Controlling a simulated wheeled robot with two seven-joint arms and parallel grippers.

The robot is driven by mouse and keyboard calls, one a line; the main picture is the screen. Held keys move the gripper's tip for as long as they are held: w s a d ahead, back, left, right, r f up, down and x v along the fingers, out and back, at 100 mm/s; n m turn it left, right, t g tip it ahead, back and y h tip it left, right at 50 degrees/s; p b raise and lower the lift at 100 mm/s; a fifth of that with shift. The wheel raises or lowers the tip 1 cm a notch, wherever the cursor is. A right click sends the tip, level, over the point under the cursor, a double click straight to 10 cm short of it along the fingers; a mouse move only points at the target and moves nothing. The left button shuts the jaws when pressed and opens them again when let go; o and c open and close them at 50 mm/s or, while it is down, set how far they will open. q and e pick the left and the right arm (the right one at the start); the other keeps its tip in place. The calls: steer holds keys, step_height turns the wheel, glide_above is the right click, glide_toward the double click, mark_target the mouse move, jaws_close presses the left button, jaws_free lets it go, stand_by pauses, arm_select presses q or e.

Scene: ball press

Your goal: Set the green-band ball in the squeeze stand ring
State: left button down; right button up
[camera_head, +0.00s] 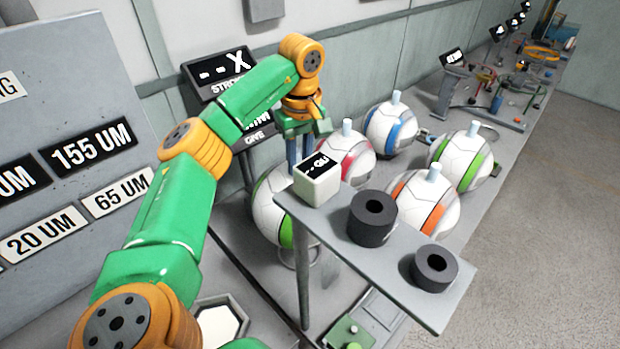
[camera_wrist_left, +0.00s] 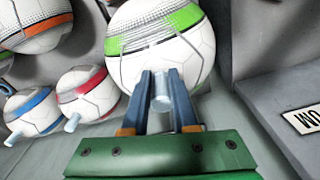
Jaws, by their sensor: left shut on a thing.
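A white ball with a green band (camera_head: 267,212) is at the left of the shelf in the head view, partly hidden by the shelf and a small white box. In the left wrist view the green-band ball (camera_wrist_left: 160,45) fills the top middle. My left gripper (camera_head: 304,150) is above it. Its blue fingers (camera_wrist_left: 159,92) are shut on the ball's pale peg (camera_wrist_left: 160,95). A thin metal ring (camera_head: 300,262) shows below the ball; whether the ball touches it is hidden. My right gripper is not in view.
Balls with blue (camera_head: 391,129), red (camera_head: 346,156), orange (camera_head: 425,203) and another green (camera_head: 459,158) band stand on the bench to the right. A grey shelf (camera_head: 400,272) bears two black rollers (camera_head: 372,218) and a white box (camera_head: 317,181). A sign board (camera_head: 60,100) is at left.

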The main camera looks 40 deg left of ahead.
arm_select(q)
step_height(320, 180, down, 10)
steer(key=p, duration=0.1)
steer(key=shift+s, duration=0.3)
steer(key=shift+f, duration=0.1)
steer(key=c, duration=0.6)
jaws_free()
steer(key=shift+c, duration=0.2)
